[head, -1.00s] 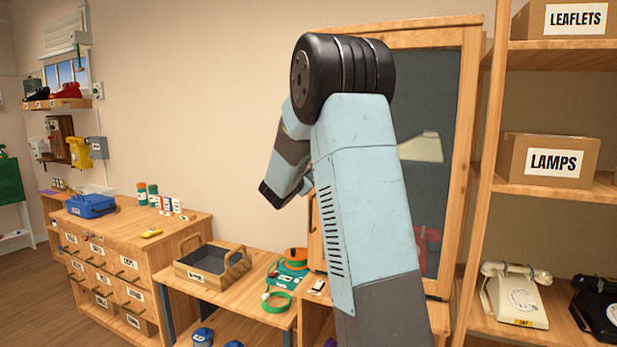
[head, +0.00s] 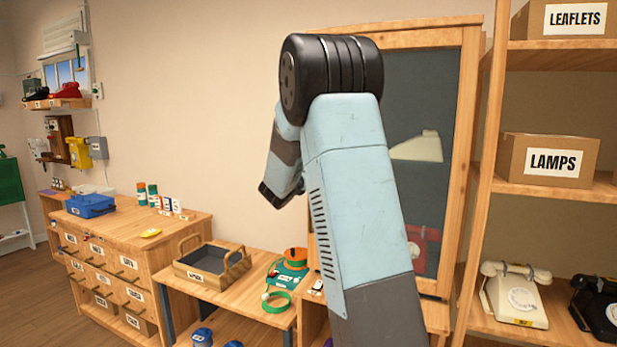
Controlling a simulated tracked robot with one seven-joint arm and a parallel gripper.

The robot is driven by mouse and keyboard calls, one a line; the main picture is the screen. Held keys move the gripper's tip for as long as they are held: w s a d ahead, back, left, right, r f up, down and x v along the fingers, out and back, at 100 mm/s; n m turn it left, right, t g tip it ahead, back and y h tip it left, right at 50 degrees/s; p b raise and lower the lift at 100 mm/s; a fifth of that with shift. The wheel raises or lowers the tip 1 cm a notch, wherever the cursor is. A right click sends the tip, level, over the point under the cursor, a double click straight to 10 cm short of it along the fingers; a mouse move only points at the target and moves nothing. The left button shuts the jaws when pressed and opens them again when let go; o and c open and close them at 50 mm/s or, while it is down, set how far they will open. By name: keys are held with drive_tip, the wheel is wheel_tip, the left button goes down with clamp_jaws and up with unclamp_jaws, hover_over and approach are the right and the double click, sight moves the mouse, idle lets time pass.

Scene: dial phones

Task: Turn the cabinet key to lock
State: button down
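The cabinet (head: 457,150) has a wooden frame and a dark glass door (head: 424,97); it stands behind my raised arm in the middle of the head view. A red phone and a pale lamp-like shape show through the glass. The left part of the cabinet is hidden by my arm. I cannot see the key or its lock. My arm's far end bends down and left of the cabinet, with a dark part in front of the wall. My gripper's fingers do not show.
A shelf at right holds a LAMPS box (head: 547,160), a cream phone (head: 516,293) and a black phone (head: 597,308). A drawer chest (head: 110,262) stands farther left.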

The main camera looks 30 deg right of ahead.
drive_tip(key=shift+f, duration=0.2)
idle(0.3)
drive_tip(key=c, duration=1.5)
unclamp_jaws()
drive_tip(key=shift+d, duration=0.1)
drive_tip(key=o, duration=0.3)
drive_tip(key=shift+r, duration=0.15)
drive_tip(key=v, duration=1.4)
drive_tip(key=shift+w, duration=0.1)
